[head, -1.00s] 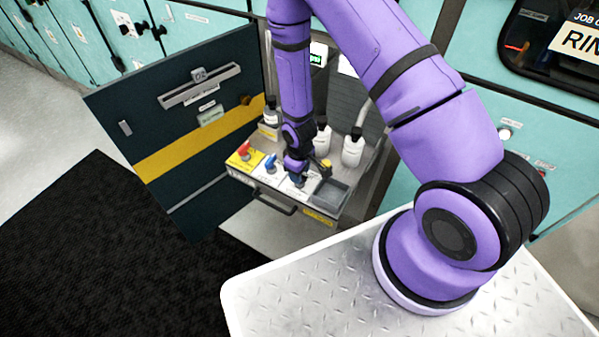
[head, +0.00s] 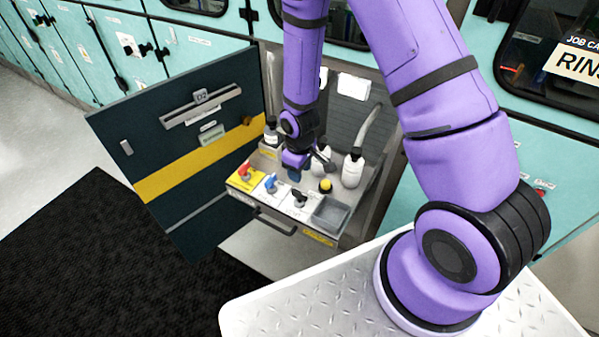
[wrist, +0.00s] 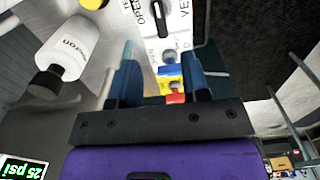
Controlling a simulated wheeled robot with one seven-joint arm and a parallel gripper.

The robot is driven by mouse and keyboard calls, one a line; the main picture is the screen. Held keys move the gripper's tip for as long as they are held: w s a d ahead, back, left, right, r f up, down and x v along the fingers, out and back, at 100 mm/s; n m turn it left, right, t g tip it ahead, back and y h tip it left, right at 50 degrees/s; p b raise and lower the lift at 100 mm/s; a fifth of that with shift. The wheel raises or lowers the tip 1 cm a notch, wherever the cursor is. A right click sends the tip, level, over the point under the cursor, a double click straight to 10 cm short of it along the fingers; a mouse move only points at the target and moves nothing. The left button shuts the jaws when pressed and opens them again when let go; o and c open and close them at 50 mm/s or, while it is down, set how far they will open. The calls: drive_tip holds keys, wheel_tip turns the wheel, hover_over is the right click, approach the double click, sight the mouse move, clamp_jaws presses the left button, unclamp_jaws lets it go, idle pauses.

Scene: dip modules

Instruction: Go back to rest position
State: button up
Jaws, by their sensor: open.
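My gripper (head: 297,173) is open and empty, pointing down above the panel in the open cabinet. In the wrist view its two blue fingers (wrist: 160,65) are spread apart with nothing between them. In the head view, a red handle (head: 245,170), a blue handle (head: 271,184) and a black handle (head: 299,197) stand in a row on the panel's front. The gripper is behind and above them, apart from the black one. The black handle also shows in the wrist view (wrist: 160,19), beyond the fingertips.
White bottles (head: 353,170) stand close to the right of and behind the gripper. A yellow knob (head: 325,186) and a grey bin (head: 333,212) are at right. The dark cabinet door (head: 180,150) stands open at left. A gauge (wrist: 22,168) reads 25 psi.

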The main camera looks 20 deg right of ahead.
idle(0.4)
drive_tip(key=s+d+r+m+t, duration=0.1)
drive_tip(key=d+r+m, duration=0.1)
drive_tip(key=r, duration=1.2)
drive_tip(key=s+d+r+m+t, duration=0.1)
drive_tip(key=d+r+m+t, duration=0.1)
drive_tip(key=r, duration=1.2)
drive_tip(key=s+d+r+m+t, duration=0.2)
drive_tip(key=s+r+m, duration=0.1)
drive_tip(key=s+r, duration=1.3)
drive_tip(key=s, duration=0.3)
drive_tip(key=shift+d+r, duration=0.3)
drive_tip(key=shift+d, duration=0.1)
